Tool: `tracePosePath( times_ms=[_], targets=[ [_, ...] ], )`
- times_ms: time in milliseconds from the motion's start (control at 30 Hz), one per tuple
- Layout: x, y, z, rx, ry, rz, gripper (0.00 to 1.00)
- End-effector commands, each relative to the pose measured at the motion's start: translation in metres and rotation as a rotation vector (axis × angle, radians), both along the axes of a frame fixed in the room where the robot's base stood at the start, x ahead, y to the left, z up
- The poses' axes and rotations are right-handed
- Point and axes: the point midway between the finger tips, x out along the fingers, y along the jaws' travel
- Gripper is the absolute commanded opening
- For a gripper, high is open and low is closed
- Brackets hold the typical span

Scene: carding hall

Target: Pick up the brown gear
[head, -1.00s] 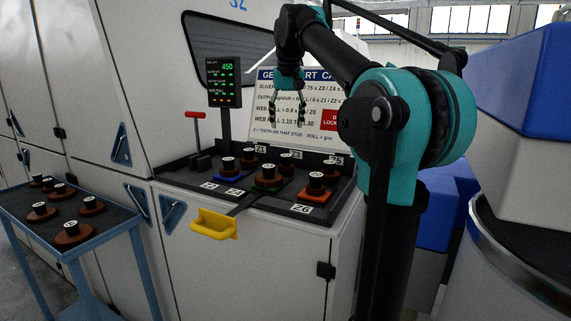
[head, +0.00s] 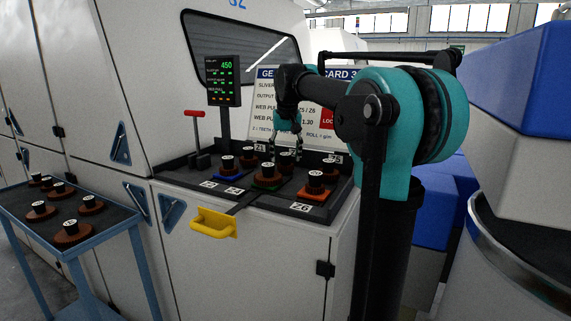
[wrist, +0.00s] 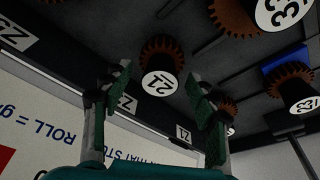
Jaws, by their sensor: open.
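Several brown gears with dark hubs and white number caps stand on the dark gear panel. One brown gear, capped "21" (wrist: 160,49), shows between the fingers of my gripper (wrist: 160,90) in the wrist view, apart from both. In the head view my gripper (head: 287,156) is open, low over the back row of the panel, and largely hides that gear. Other brown gears are one on a green base (head: 267,176), one on a blue base (head: 228,166) and one on an orange base (head: 316,184). All look brown, so colour alone does not single one out.
A blue cart (head: 105,236) at left carries several more brown gears. A sign board (head: 262,100) stands behind the panel, close to my arm. A screen (head: 223,81), a red lever (head: 196,128) and a yellow handle (head: 213,223) are nearby.

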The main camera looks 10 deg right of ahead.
Motion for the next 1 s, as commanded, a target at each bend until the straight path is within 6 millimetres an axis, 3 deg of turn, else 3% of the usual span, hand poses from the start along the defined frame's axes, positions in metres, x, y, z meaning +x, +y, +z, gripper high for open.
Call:
tracePosePath(
  times_ms=[267, 733, 1000],
  targets=[
    [0.001, -0.0001, -0.0038, 0.0, 0.0, 0.0, 0.59],
    [0.0009, -0.0001, -0.0035, 0.0, 0.0, 0.0, 0.02],
    [0.0009, -0.0001, -0.0025, 0.0, 0.0, 0.0, 0.01]
  ],
)
